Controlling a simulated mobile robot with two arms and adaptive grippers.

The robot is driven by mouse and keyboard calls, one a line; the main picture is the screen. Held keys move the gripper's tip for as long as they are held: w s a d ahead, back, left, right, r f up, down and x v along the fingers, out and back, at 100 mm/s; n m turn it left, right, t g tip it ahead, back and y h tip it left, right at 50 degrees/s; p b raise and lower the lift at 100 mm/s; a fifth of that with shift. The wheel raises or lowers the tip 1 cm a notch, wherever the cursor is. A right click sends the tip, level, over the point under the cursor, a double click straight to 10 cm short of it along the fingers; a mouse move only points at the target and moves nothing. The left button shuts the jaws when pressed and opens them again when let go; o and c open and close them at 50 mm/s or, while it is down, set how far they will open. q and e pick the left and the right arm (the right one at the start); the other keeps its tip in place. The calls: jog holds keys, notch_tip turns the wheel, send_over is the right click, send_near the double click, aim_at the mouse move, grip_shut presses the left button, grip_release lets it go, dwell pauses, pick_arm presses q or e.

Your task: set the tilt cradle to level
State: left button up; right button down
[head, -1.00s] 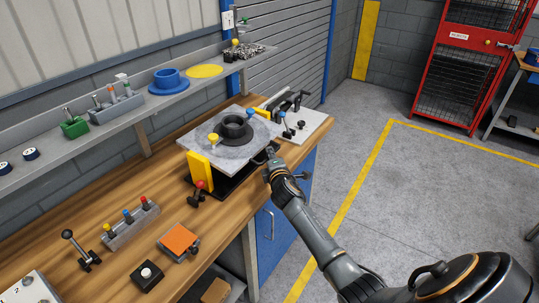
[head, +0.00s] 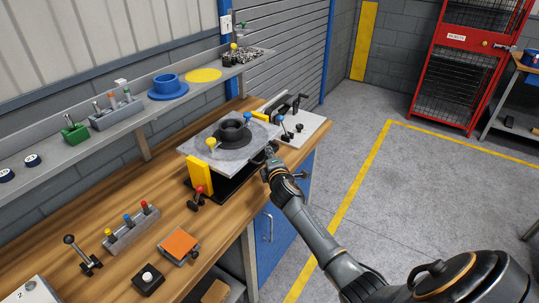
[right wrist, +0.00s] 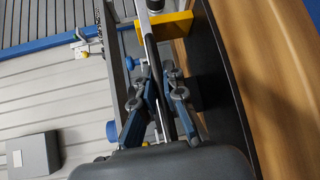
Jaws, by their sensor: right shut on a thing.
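The tilt cradle (head: 200,158) stands on the wooden bench, a grey plate on yellow end supports above a black base. A black ring-shaped part (head: 233,131) sits on the plate. The plate looks close to level, but I cannot tell exactly. My right gripper (head: 268,152) is at the plate's near right edge. In the right wrist view its fingers (right wrist: 158,88) are shut on a thin part of the cradle, seen edge-on; whether this is the plate's rim or a handle is unclear. My left gripper is not in view.
Left along the bench are a block with coloured knobs (head: 131,227), an orange-topped block (head: 179,246), a black button box (head: 148,280) and a black lever (head: 83,256). A clamp fixture (head: 306,124) stands behind the cradle. A shelf (head: 145,122) runs above the bench.

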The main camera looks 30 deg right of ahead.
jog(key=c, duration=1.7)
grip_release()
jog(key=shift+w+r, duration=0.1)
jog(key=shift+r, duration=0.2)
jog(key=shift+f, duration=0.1)
jog(key=v, duration=1.2)
jog(key=shift+f, duration=0.1)
